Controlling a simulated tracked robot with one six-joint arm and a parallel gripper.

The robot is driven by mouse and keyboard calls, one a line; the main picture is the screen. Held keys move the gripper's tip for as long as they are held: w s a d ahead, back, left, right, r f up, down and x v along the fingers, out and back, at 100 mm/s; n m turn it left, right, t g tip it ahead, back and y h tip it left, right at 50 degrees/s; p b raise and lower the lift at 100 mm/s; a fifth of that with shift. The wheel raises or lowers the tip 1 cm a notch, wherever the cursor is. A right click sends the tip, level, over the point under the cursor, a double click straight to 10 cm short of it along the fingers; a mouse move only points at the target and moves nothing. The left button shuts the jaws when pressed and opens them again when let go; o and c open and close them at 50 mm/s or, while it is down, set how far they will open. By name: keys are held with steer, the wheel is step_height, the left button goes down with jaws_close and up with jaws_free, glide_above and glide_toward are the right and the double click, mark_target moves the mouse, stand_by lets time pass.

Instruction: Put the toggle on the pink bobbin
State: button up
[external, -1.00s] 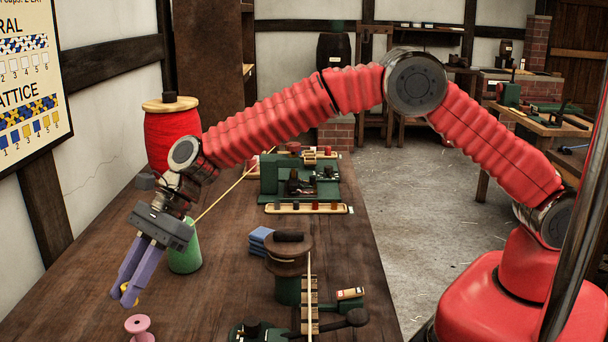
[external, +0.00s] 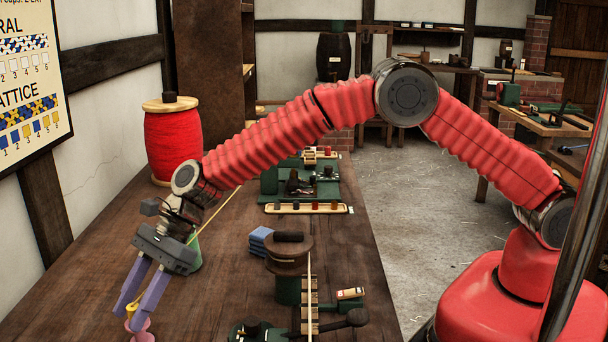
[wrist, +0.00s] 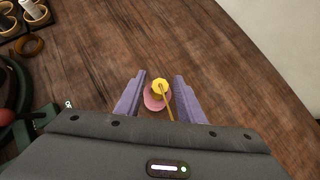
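The pink bobbin (external: 144,335) stands at the near left of the table, partly cut off by the picture's lower edge. The small yellow toggle (external: 131,309) is at its top, between my fingers. In the wrist view the toggle (wrist: 160,87) overlaps the pink bobbin (wrist: 153,101), and a thin yellow strip runs from it toward my palm. My gripper (wrist: 158,85) is open, with one finger on each side of the toggle and visible gaps to both. Whether the toggle fully rests on the bobbin is hard to tell.
A green spool (external: 194,254) stands behind my gripper, partly hidden. A big red reel (external: 173,145) is farther back at the left. Blue folded cloths (external: 260,238) and a dark winding post (external: 289,255) lie to the right. The table between is clear.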

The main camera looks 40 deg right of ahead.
steer(key=shift+r, duration=0.15)
steer(key=shift+d+r, duration=0.1)
steer(key=shift+r, duration=0.05)
steer(key=v, duration=1.1)
steer(key=shift+d+r, duration=0.2)
steer(key=shift+r, duration=0.05)
steer(key=shift+w, duration=0.1)
stand_by(0.5)
steer(key=s+d+r+n+t+h, duration=0.1)
steer(key=d+r+n, duration=0.25)
steer(key=d, duration=0.65)
steer(key=s+d+r+n+t+h, duration=0.15)
steer(key=d+r, duration=0.35)
steer(key=d, duration=0.5)
steer(key=d+r+n+t+h, duration=0.1)
steer(key=d+r+n, duration=0.25)
steer(key=d, duration=0.65)
steer(key=s+d+n+t+h, duration=0.1)
steer(key=s+d+n, duration=0.3)
steer(key=s+d, duration=0.5)
steer(key=s+d+f+n+t+h, duration=0.1)
steer(key=s+d+n+h, duration=0.3)
steer(key=s+d, duration=0.5)
steer(key=d+t, duration=0.1)
steer(key=d, duration=0.8)
steer(key=shift+s, duration=0.35)
